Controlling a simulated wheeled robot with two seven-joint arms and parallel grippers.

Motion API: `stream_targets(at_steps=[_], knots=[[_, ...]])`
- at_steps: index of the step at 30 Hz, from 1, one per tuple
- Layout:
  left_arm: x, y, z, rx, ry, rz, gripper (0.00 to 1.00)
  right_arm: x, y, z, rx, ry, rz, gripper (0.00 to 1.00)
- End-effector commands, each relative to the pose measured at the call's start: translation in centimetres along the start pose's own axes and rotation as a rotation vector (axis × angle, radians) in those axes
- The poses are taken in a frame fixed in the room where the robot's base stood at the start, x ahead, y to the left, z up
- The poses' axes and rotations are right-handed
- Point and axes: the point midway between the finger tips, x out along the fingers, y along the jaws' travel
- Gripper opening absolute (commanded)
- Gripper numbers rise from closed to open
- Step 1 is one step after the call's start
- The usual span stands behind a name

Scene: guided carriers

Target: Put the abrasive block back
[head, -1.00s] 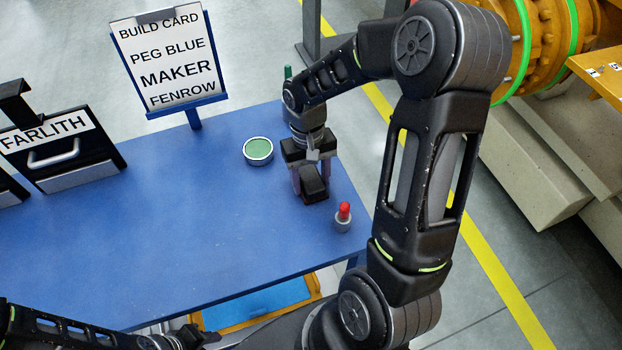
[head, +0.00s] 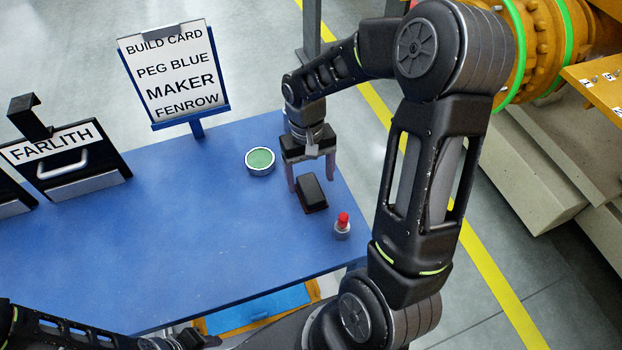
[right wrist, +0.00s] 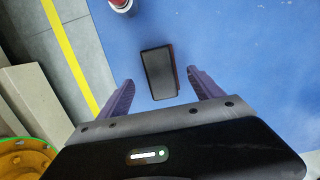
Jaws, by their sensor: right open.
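The abrasive block (head: 311,193) is a dark block with a thin reddish-brown layer at its base. It rests on the blue table near the right edge. In the right wrist view the block (right wrist: 159,73) lies ahead of the fingertips, between their lines. My right gripper (head: 312,187) is open, with its fingers pointing down just behind the block and apart from it. It also shows open and empty in the right wrist view (right wrist: 158,88). My left arm shows at the lower left of the head view, but its fingers cannot be made out.
A red-topped peg in a grey holder (head: 342,226) stands close to the block. A round green-topped tin (head: 260,161) is left of my right gripper. A build card on a stand (head: 174,73) and a black FARLITH case (head: 75,160) stand farther left. The table's middle (head: 200,235) is clear.

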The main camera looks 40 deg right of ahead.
Motion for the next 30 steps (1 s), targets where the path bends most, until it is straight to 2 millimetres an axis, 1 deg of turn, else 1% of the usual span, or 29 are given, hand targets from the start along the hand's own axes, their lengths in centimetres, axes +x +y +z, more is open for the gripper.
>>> stream_targets(at_steps=[1, 6, 7, 12, 15, 30], knots=[[-1.6, 0.5, 0.1, -0.001, -0.003, -0.003, 0.36, -2.1, 0.0, 0.1, 0.000, 0.001, 0.000, 0.76], [-3.8, 1.0, 0.2, -0.007, -0.011, -0.011, 0.36, -5.4, -0.1, 0.1, -0.001, 0.001, -0.001, 0.76], [-4.1, 1.1, 0.2, -0.007, -0.013, -0.012, 0.36, -5.9, -0.1, 0.1, -0.001, 0.001, -0.001, 0.76], [-4.0, 0.9, 0.2, -0.008, -0.016, -0.014, 0.36, -7.1, 0.0, 0.0, 0.000, 0.001, -0.001, 0.76], [-4.0, 0.9, 0.2, -0.008, -0.016, -0.014, 0.36, -7.4, 0.0, 0.0, 0.000, 0.000, 0.000, 0.76], [-4.0, 0.9, 0.2, -0.008, -0.015, -0.014, 0.36, -7.4, 0.0, 0.0, 0.000, 0.000, 0.000, 0.76]])
